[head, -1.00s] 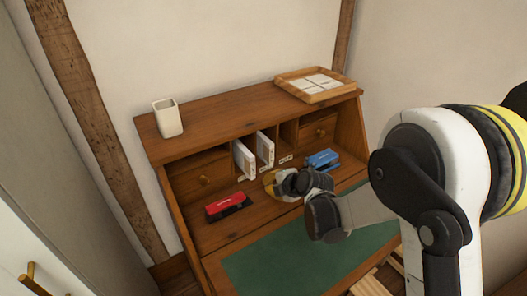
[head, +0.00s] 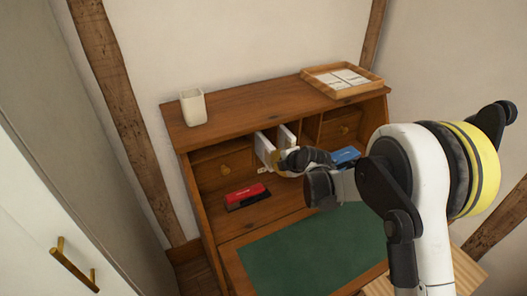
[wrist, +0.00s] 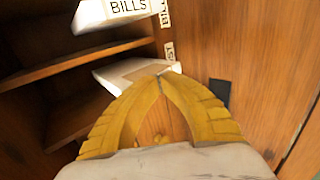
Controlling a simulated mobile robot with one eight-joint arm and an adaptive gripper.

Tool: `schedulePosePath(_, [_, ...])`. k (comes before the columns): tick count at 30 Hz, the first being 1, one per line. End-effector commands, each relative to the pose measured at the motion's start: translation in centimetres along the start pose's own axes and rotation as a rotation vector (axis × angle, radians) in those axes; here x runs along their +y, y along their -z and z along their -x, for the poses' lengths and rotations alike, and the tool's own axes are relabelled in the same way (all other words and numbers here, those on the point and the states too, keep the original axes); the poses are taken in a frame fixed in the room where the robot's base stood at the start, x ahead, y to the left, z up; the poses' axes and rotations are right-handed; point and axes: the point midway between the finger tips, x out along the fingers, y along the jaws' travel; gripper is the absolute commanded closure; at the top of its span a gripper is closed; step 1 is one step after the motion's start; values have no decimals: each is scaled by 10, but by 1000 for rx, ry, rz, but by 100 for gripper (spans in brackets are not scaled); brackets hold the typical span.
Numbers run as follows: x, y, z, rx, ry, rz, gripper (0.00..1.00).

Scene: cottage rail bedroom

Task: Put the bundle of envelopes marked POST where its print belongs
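A white bundle of envelopes (head: 265,150) stands in the left one of two filled pigeonholes of the wooden desk. It also shows in the wrist view (wrist: 128,73), its outer end by the fingertips; its own print is hidden. A shelf label beside it (wrist: 170,52) shows only the end of a word, "ST". A second white bundle (head: 288,135) stands in the pigeonhole to its right; the wrist view shows it printed BILLS (wrist: 125,8). My gripper (wrist: 163,76) has its yellow fingers brought together at the tips, at or against the first bundle's end. I see nothing held between them.
A red stapler-like item (head: 247,196) lies on the desk at left, a blue one (head: 345,156) at right, partly hidden by my arm. A white cup (head: 193,107) and a wooden tray (head: 342,79) stand on top. The green writing mat (head: 310,255) is clear.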

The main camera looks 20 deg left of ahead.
Motion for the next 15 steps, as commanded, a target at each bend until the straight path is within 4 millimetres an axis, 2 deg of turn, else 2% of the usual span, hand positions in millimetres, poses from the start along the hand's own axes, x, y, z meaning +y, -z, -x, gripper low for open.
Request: schedulePosePath(15, [6, 0, -7, 1, 0, -1, 100])
